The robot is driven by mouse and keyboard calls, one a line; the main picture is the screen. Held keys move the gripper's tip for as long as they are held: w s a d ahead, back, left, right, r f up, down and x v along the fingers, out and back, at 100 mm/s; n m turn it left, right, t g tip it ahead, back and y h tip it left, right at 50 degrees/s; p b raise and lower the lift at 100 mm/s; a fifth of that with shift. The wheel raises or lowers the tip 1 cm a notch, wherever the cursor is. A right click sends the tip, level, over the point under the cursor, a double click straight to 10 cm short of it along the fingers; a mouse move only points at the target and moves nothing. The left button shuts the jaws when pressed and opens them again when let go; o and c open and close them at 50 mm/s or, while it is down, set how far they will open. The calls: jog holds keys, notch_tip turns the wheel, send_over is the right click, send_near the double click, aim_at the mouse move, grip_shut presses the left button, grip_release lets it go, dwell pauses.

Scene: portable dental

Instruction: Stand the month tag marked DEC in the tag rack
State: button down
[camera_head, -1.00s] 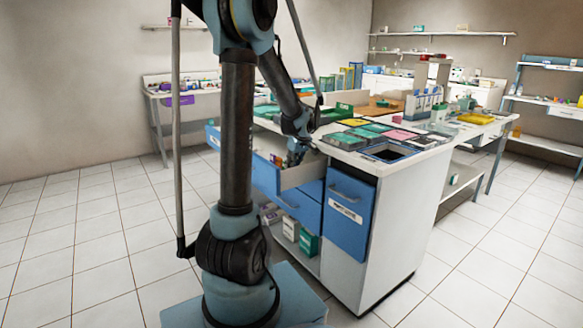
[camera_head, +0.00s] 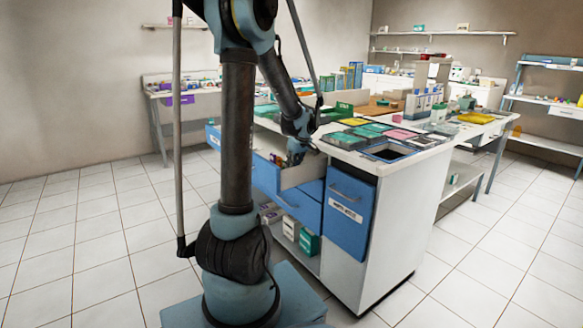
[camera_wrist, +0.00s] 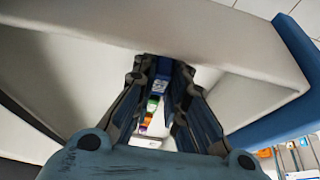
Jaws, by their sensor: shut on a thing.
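My gripper (camera_wrist: 163,72) points down into an open drawer and is shut on a small blue piece (camera_wrist: 162,87) with a white marked patch. The marking is too small to read, so I cannot tell whether it says DEC. Green (camera_wrist: 153,104), orange (camera_wrist: 147,120) and white (camera_wrist: 146,141) pieces show in a row beyond it between the fingers. In the head view my gripper (camera_head: 296,154) is low at the drawer, and the held piece cannot be made out. I cannot identify the tag rack in either view.
The open drawer (camera_head: 305,171) has pale walls close around my gripper and a blue front. More small coloured items (camera_wrist: 265,153) show at the lower right of the wrist view. The countertop (camera_head: 345,156) above holds several coloured trays. Floor to the right is clear.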

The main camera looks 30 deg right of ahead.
jog(key=c, duration=1.5)
grip_release()
jog(key=shift+c, duration=0.2)
jog(key=v, duration=1.2)
jog(key=shift+a, duration=0.1)
jog(key=s+a+f+g, duration=0.1)
jog(key=s+a, duration=0.1)
jog(key=a, duration=1.1)
jog(key=s+a+f, duration=0.1)
jog(key=s+a, duration=0.1)
jog(key=a, duration=1.1)
jog(key=s+a+f+g, duration=0.1)
jog(key=s+a+f, duration=0.9)
jog(key=s+a, duration=0.4)
jog(key=shift+s+a+f+m, duration=0.3)
jog(key=shift+s+a+f, duration=0.05)
jog(key=shift+s, duration=0.05)
